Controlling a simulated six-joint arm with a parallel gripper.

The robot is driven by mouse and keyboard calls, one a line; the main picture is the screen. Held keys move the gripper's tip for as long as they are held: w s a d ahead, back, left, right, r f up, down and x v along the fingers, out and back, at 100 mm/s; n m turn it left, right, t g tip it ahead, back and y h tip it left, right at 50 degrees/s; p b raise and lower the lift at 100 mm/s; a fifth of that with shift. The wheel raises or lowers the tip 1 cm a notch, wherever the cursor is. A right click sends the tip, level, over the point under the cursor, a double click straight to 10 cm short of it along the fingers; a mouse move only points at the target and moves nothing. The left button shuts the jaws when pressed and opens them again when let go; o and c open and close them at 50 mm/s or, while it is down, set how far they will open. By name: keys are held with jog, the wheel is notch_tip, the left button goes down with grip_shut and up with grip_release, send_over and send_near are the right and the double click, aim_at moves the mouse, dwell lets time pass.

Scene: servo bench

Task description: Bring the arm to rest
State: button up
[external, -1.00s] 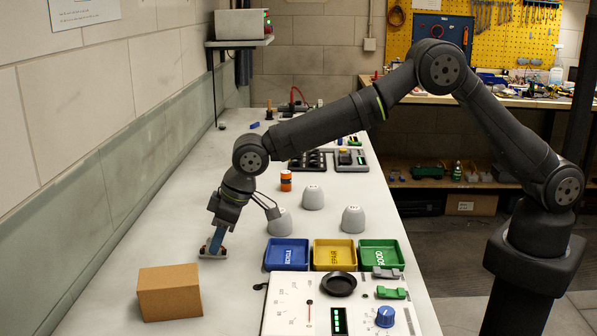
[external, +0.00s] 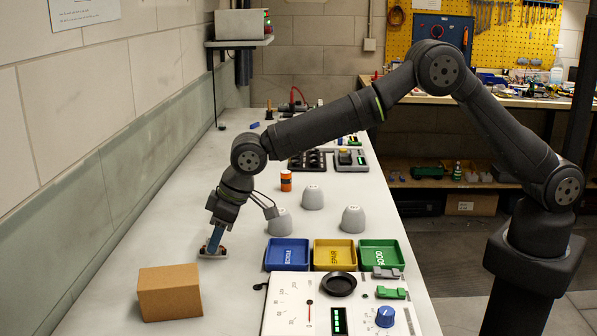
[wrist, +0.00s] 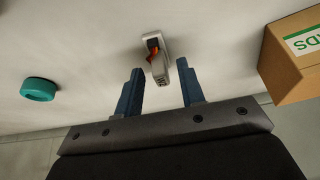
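My gripper (external: 213,246) hangs low over the left part of the bench, with the arm stretched out across the table. In the wrist view its two blue fingers (wrist: 160,80) stand apart with nothing held between them. A small pale switch block (wrist: 154,52) with an orange-red rocker lies just beyond the fingertips, about in line with the gap. The block also shows under the gripper in the external view (external: 212,253), partly hidden. I cannot tell whether the fingers touch it.
A cardboard box (external: 169,292) stands close in front of the gripper. Grey cups (external: 313,197), blue (external: 288,251), yellow (external: 334,255) and green (external: 381,251) trays and a control panel (external: 290,308) are to the right. A teal ring (wrist: 38,90) lies left in the wrist view.

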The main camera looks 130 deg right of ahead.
jog(key=v, duration=1.1)
jog(key=x, duration=1.2)
jog(key=shift+s+a, duration=0.15)
jog(key=shift+s, duration=0.05)
notch_tip(320, 180, up, 4)
jog(key=shift+r, duration=0.15)
jog(key=s+d+r, duration=0.4)
jog(key=s+r, duration=0.3)
jog(key=s, duration=0.4)
jog(key=s+d+f+m+g+h, duration=0.15)
jog(key=s+d+m, duration=0.35)
jog(key=s+d, duration=0.6)
jog(key=s+d+m+g, duration=0.2)
jog(key=s+d+m, duration=0.2)
jog(key=s+d, duration=0.75)
jog(key=w+f, duration=0.1)
jog(key=w, duration=0.1)
jog(key=w+a+f, duration=0.1)
jog(key=w+f, duration=0.2)
jog(key=w, duration=0.1)
jog(key=shift+a+f, duration=0.2)
jog(key=shift+a, duration=0.1)
